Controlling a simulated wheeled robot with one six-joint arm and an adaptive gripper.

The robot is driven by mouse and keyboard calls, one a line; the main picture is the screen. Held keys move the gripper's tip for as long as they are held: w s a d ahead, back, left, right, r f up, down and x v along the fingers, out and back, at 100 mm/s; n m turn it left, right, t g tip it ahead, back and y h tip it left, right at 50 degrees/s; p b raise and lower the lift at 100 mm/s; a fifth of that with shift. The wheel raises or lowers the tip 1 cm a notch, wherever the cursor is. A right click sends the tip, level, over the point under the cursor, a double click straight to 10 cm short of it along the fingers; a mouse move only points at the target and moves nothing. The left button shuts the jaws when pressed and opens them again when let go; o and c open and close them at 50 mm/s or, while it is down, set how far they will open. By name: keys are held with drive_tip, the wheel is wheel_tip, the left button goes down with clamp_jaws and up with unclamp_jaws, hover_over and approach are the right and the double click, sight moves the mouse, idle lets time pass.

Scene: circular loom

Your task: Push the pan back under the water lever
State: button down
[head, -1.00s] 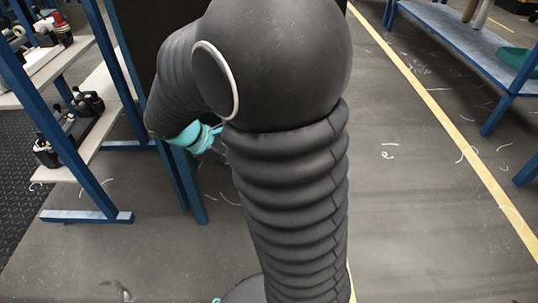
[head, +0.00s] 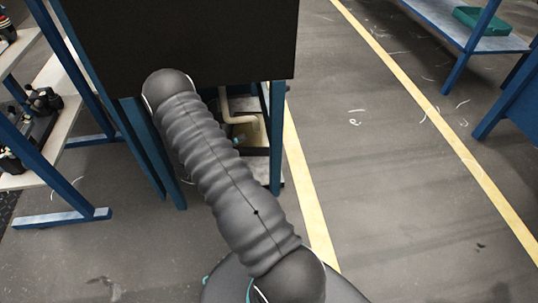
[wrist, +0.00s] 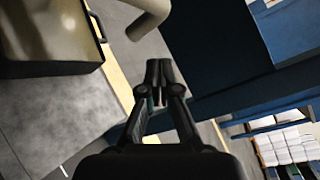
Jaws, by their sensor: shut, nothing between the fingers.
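The pan (wrist: 50,35) is at the upper left of the wrist view, a shallow box with a dull khaki inside, a dark rim and a handle on its right side. In the head view part of the pan (head: 258,150) shows low inside the blue-legged stand, below a beige pipe (head: 240,119). The pipe end (wrist: 150,22) is at the top of the wrist view, right of the pan. My gripper (wrist: 160,75) is shut and empty, right of the pan with a visible gap. My arm hides the gripper in the head view. I cannot make out the water lever.
A black panel (head: 190,40) covers the stand above the pipe. Blue legs (head: 277,135) stand on both sides of the opening. A white shelf with tools is at the left. Open floor with a yellow line (head: 307,190) lies to the right.

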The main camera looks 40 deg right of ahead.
drive_tip(key=s+d+f+n+t, duration=0.1)
drive_tip(key=f+n+t, duration=0.1)
drive_tip(key=f, duration=0.4)
drive_tip(key=s+d+f+n+t, duration=0.1)
drive_tip(key=d+f+n+t, duration=0.1)
drive_tip(key=f+n, duration=0.3)
drive_tip(key=s+d+f+n+t, duration=0.1)
drive_tip(key=f+n+t, duration=0.1)
drive_tip(key=f, duration=0.6)
drive_tip(key=shift+s+d+f+n+p, duration=0.2)
drive_tip(key=shift+s+f+n+p, duration=0.2)
drive_tip(key=shift+n, duration=0.5)
drive_tip(key=shift+d+f, duration=0.1)
drive_tip(key=shift+d, duration=0.1)
drive_tip(key=x, duration=0.9)
drive_tip(key=shift+w+d, duration=0.2)
drive_tip(key=shift+d, duration=0.05)
